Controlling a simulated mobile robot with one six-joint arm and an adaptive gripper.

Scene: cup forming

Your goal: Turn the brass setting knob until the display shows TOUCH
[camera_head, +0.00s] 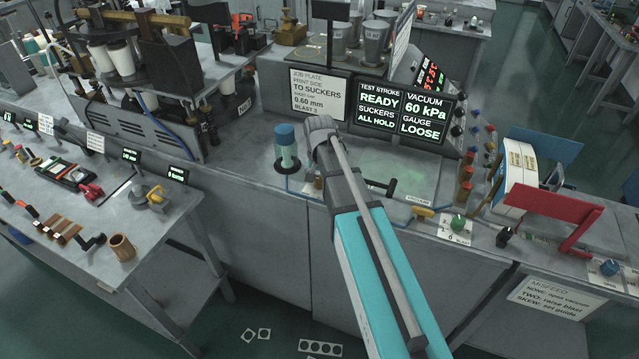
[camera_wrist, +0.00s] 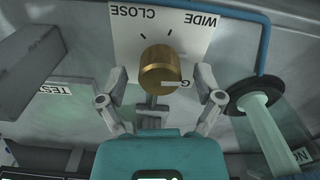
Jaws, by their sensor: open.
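The brass setting knob (camera_wrist: 160,72) sits on a white dial plate (camera_wrist: 200,35) marked CLOSE and WIDE, upside down in the wrist view. A pale line shows on the knob's lower right. My gripper (camera_wrist: 161,78) is open, with one finger on each side of the knob; I see gaps and cannot tell the depth.
A clear tube with a blue cap (camera_head: 286,148) stands left of my arm; it shows at right in the wrist view (camera_wrist: 262,112). Colored buttons (camera_head: 468,172), a green knob (camera_head: 458,223) and a red bracket (camera_head: 555,208) stand to the right. A job plate card (camera_head: 318,95) is behind.

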